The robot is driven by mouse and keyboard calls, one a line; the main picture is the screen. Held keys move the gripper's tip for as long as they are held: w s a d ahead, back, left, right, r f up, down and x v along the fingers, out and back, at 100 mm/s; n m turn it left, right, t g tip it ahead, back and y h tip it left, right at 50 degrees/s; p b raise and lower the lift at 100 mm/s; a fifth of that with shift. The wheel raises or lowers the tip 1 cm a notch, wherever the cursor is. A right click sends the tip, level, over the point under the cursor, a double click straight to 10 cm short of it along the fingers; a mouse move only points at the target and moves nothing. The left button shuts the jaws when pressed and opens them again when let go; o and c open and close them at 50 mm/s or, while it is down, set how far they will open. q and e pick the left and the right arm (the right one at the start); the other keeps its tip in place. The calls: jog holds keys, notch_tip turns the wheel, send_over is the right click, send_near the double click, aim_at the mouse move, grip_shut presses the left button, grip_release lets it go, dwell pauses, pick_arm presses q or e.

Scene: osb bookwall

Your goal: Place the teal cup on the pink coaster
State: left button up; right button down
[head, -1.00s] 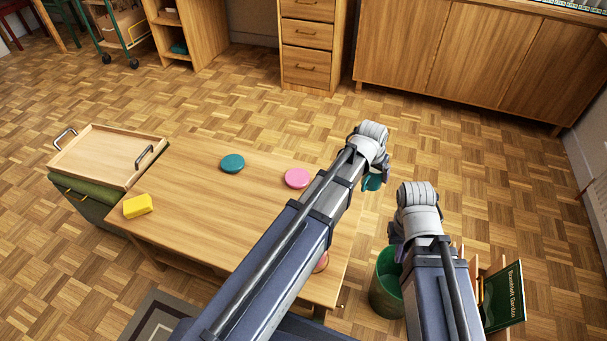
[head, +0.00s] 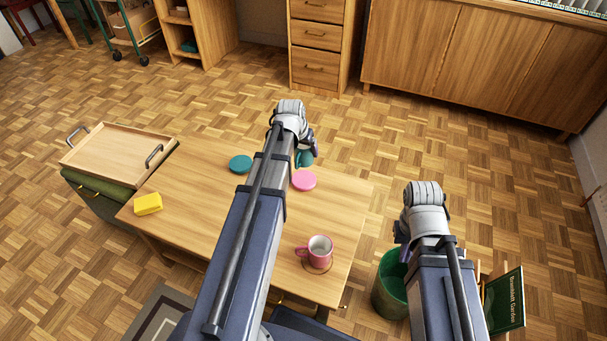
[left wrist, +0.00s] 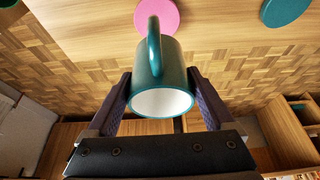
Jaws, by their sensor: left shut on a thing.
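The teal cup (left wrist: 172,75) is held between the two fingers of my left gripper (left wrist: 163,95) in the left wrist view, its white inside facing the camera. In the head view the cup (head: 305,158) shows only in part beside my left gripper (head: 306,140), near the table's far edge. The pink coaster (head: 304,181) lies flat and bare on the table, just nearer than the cup in the head view.
A teal coaster (head: 240,163) lies left of the pink one. A pink mug (head: 319,250) stands on a coaster near the table's front right. A yellow block (head: 148,204) lies at the left. A wooden tray (head: 118,158) is beside the table, a green bin (head: 388,285) at its right.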

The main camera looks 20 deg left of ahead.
aim_at(303, 161)
pick_arm(q)
notch_tip(303, 161, down, 6)
jog(key=b, duration=0.4)
jog(key=shift+r+b, duration=0.25)
jog(key=shift+b, duration=0.05)
jog(key=shift+f, duration=0.1)
notch_tip(303, 161, down, 4)
jog(key=b, duration=0.3)
jog(key=shift+r+b, duration=0.25)
jog(key=shift+b, duration=0.1)
jog(key=shift+f, duration=0.15)
jog(key=o, duration=1.4)
jog(key=shift+c, duration=0.2)
